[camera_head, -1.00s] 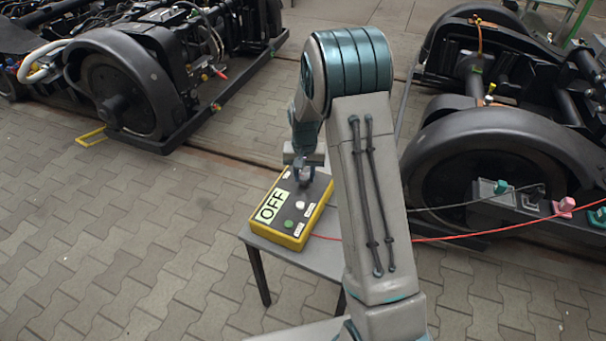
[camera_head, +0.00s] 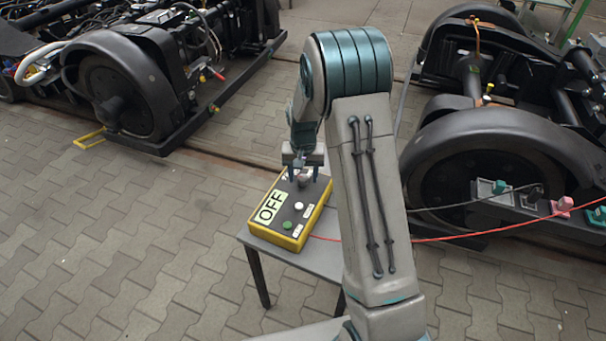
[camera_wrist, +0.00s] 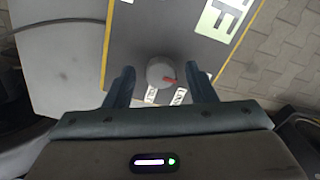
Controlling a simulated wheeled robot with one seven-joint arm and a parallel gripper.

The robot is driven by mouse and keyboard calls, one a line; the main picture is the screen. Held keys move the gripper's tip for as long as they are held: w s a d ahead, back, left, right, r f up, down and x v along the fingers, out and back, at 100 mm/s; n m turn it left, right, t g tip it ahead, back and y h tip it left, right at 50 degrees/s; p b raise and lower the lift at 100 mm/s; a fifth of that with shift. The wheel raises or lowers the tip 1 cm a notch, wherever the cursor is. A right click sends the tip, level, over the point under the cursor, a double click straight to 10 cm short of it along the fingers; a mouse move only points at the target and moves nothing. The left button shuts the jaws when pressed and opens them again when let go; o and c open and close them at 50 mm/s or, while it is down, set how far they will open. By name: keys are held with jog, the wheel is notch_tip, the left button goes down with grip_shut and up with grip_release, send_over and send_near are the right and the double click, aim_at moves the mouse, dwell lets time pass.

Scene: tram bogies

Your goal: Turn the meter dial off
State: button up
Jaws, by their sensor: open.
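The meter (camera_head: 290,246) is a yellow box with a dark top, lying on a small grey table. Its label (camera_head: 271,207) reads OFF, and the label is partly cut off in the wrist view (camera_wrist: 226,18). The meter's dial (camera_wrist: 160,72) is a round grey knob with a red mark pointing to the lower right in the wrist view. My gripper (camera_head: 302,178) is open over the far end of the meter. In the wrist view its two fingers (camera_wrist: 159,74) stand apart on either side of the dial, with visible gaps.
A white button (camera_head: 299,206) and a green button (camera_head: 288,225) sit on the meter's top. A red cable (camera_head: 440,240) runs right from the meter to the right bogie (camera_head: 490,150). The grey table (camera_head: 325,256) has bare room beside the meter.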

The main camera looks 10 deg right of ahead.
aim_at(304, 179)
notch_tip(304, 179, up, 14)
jog(key=p, duration=0.1)
jog(key=shift+f, duration=0.2)
dwell(0.3)
jog(key=s+r+n+t+p, duration=0.1)
jog(key=s+r+p, duration=0.4)
jog(key=s+r, duration=0.75)
jog(key=s+r+n+t+p, duration=0.1)
jog(key=s+r+p, duration=0.3)
jog(key=s, duration=1)
jog(key=shift+s+r+n+t, duration=0.3)
jog(key=shift+s+n+t, duration=0.1)
